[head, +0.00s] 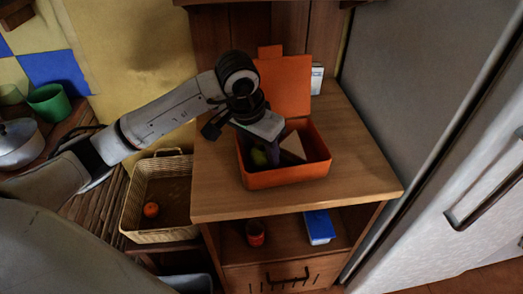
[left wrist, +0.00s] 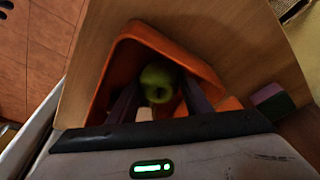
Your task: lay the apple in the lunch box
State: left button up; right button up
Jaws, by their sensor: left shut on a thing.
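The orange lunch box (head: 272,179) stands open on the wooden counter, its lid (head: 285,85) raised at the back. My left gripper (head: 264,154) reaches down into the box from above. The green apple (head: 258,156) is between its fingers, inside the box walls. In the left wrist view, the apple (left wrist: 157,82) shows between the two dark fingers, with the orange wall (left wrist: 112,62) around it. I cannot tell whether the apple touches the box floor. A pale wedge, like a sandwich (head: 293,146), lies in the box to the right. My right gripper is not in view.
A red container (head: 255,233) and a blue box (head: 319,227) are on the lower shelf. A grey fridge (head: 430,110) bounds the right. The counter's front right (head: 355,180) is clear.

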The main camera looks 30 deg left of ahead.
pick_arm(q)
jog(key=o, duration=0.8)
jog(key=shift+r, duration=0.45)
jog(key=v, duration=1.1)
jog(key=shift+s+r, duration=0.15)
jog(key=shift+s, duration=0.05)
